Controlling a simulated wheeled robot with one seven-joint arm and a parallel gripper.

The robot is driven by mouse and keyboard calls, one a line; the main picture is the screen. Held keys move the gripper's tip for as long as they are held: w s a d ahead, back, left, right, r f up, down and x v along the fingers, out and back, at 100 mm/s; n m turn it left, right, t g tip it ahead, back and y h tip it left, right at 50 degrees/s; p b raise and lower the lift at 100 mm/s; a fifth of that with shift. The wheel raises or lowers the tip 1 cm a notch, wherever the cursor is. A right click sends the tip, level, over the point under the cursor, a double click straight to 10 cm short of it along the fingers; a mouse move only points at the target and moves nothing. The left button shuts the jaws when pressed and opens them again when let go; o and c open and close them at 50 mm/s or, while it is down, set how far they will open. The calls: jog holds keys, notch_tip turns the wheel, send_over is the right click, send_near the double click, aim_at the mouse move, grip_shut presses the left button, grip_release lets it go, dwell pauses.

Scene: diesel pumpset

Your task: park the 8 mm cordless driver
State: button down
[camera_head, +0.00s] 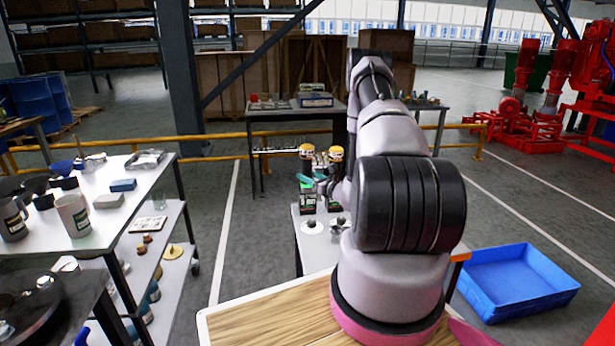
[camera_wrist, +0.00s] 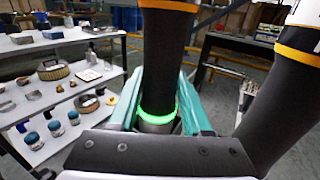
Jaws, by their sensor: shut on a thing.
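A dark cordless driver with a yellow band at its top and a glowing green ring stands between the teal fingers of my gripper (camera_wrist: 160,112) in the wrist view. The fingers are shut around it near the ring. In the head view this looks like the left driver (camera_head: 306,152), upright above the small grey table, with teal finger parts beside it. A second, similar driver (camera_head: 336,154) stands close on its right; it also shows large at the right of the wrist view (camera_wrist: 290,85). I cannot read a size on either. The lower end of the held driver is hidden in the wrist view.
Below the drivers, the small table (camera_head: 318,256) bears dark blocks and pale round discs. A white two-tier cart (camera_head: 112,225) with mugs and parts stands at left. A blue crate (camera_head: 515,282) lies on the floor at right. A yellow rail (camera_head: 225,138) runs behind.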

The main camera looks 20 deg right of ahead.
jog(key=shift+f, duration=0.75)
jog(key=shift+c, duration=1.3)
grip_release()
jog(key=shift+f, duration=0.1)
jog(key=shift+s, duration=0.1)
jog(key=v, duration=1)
jog(key=shift+s, duration=0.3)
jog(key=shift+d, duration=0.1)
